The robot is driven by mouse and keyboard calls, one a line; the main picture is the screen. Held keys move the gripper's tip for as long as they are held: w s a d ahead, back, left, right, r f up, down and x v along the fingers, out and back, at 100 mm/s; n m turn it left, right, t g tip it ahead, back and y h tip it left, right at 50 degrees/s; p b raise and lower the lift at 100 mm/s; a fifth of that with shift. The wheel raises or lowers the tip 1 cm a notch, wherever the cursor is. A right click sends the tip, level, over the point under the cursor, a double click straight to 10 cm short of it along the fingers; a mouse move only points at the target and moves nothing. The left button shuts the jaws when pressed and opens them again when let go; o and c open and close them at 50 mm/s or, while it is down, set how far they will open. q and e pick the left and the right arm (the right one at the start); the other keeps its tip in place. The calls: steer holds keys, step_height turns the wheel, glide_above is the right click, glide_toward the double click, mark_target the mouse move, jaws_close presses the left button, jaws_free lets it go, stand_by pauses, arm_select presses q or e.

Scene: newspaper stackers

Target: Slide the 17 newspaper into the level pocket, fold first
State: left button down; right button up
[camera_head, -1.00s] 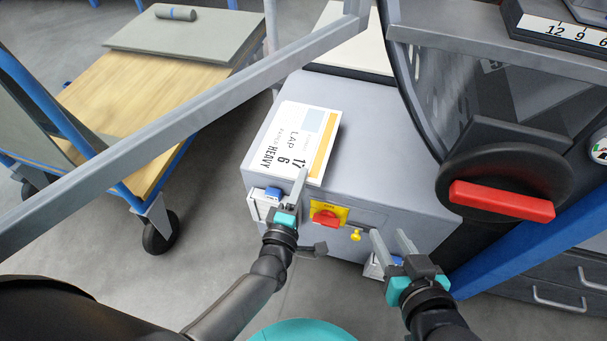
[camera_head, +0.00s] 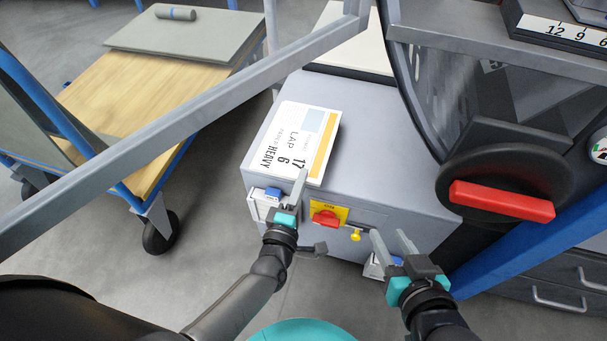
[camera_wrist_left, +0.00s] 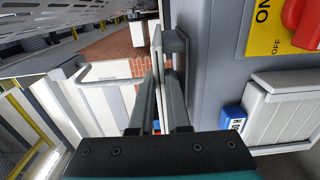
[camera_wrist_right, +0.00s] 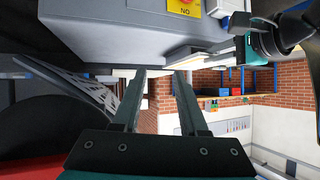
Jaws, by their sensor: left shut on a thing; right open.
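The 17 newspaper (camera_head: 301,137) is a white sheet with a yellow stripe, a pale blue block and black print including "17" and "HEAVY". It lies on top of the grey cabinet (camera_head: 385,145). My left gripper (camera_head: 297,190) is shut at its near edge, by the printed "17". In the left wrist view a thin pale edge (camera_wrist_left: 157,70) stands between the left fingers. My right gripper (camera_head: 391,244) is open and empty in front of the cabinet's right part; it shows open in the right wrist view (camera_wrist_right: 160,78) too. I cannot tell which part is the level pocket.
The cabinet front has a red switch on a yellow plate (camera_head: 326,217) and white fittings with blue tabs (camera_head: 262,202) near my grippers. A red-handled black wheel (camera_head: 500,199) stands at the right. A grey rail (camera_head: 190,118) crosses above a wooden cart (camera_head: 120,110).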

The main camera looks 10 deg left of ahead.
step_height(320, 180, up, 3)
steer(key=p, duration=0.3)
